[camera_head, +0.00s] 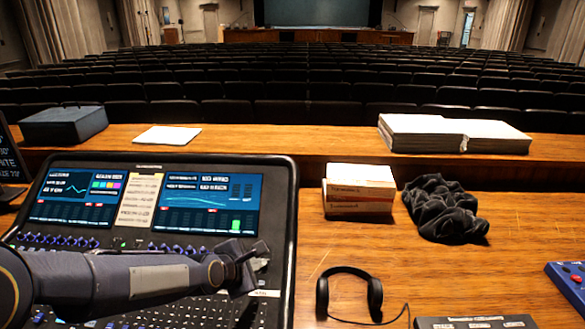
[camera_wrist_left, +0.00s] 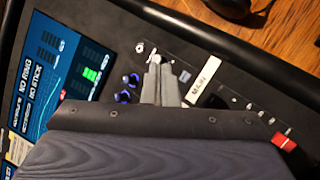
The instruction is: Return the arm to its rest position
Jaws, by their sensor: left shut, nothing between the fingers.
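My left arm comes in from the lower left in the head view and reaches across the mixing console (camera_head: 279,215). My left gripper (camera_head: 262,252) is over the right part of the console, below its right screen. In the left wrist view the fingers of the left gripper (camera_wrist_left: 157,68) are together with nothing between them. They point at the panel near blue knobs (camera_wrist_left: 128,88) and a white "MAIN" label (camera_wrist_left: 205,93). I cannot tell whether the fingertips touch the panel. A red fader cap (camera_wrist_left: 284,142) shows at the right there. My right gripper is not in view.
Headphones (camera_head: 349,291) lie right of the console on the wooden desk (camera_head: 500,235). Behind them are a stack of boxes (camera_head: 358,190) and a crumpled black cloth (camera_head: 443,208). A blue device (camera_head: 569,280) is at the far right. An open book (camera_head: 430,134) lies on the rear ledge.

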